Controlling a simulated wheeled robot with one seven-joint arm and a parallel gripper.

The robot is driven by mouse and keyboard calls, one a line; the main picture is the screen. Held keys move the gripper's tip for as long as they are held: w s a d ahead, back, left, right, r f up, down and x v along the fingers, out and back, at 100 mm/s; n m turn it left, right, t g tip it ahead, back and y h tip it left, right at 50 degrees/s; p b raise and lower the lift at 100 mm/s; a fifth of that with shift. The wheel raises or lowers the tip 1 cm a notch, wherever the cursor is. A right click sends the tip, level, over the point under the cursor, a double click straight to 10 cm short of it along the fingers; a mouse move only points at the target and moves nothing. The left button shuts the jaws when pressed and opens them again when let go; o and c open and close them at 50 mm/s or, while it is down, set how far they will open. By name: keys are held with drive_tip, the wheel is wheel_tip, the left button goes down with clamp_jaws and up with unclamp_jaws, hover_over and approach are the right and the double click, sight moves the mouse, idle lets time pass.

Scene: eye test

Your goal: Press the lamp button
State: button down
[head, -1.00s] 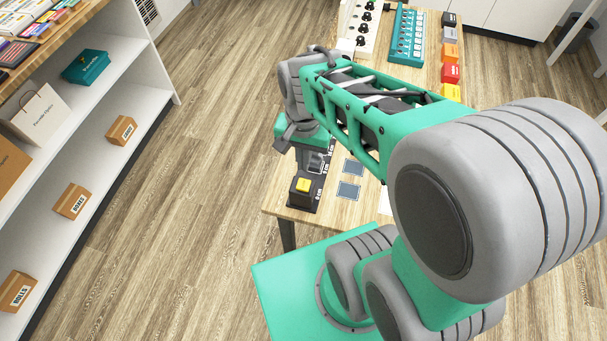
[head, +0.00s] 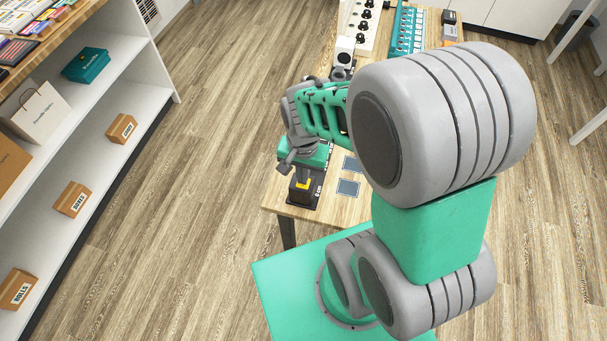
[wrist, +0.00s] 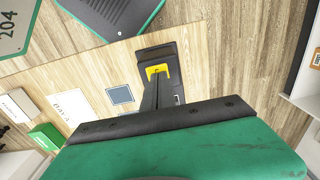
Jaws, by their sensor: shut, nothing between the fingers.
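The lamp button is a yellow square (head: 305,185) on top of a small black box (head: 302,197), near the table's near left corner. My gripper (head: 303,179) is shut and empty, pointing down with its fingertips right over the button and hiding part of it. In the wrist view the shut fingertips (wrist: 157,80) overlap the yellow button (wrist: 158,69). The black box (wrist: 168,53) shows around it. I cannot tell whether the tips touch the button or whether it is pressed down.
Two dark squares, one nearer (head: 348,187) and one farther (head: 352,164), lie on the table right of the box. A white knob panel (head: 368,27) and a teal panel (head: 406,31) stand farther back. A white shelf (head: 110,185) with cartons stands left, across open floor.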

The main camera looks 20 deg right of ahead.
drive_tip(key=shift+s+f, duration=0.4)
drive_tip(key=shift+f, duration=0.1)
drive_tip(key=r+p, duration=0.4)
drive_tip(key=r, duration=0.1)
drive_tip(key=shift+w+p, duration=0.25)
drive_tip(key=shift+p, duration=0.1)
wheel_tip(320, 180, up, 10)
drive_tip(key=b, duration=0.1)
drive_tip(key=shift+w+f+b, duration=0.15)
drive_tip(key=shift+b, duration=0.2)
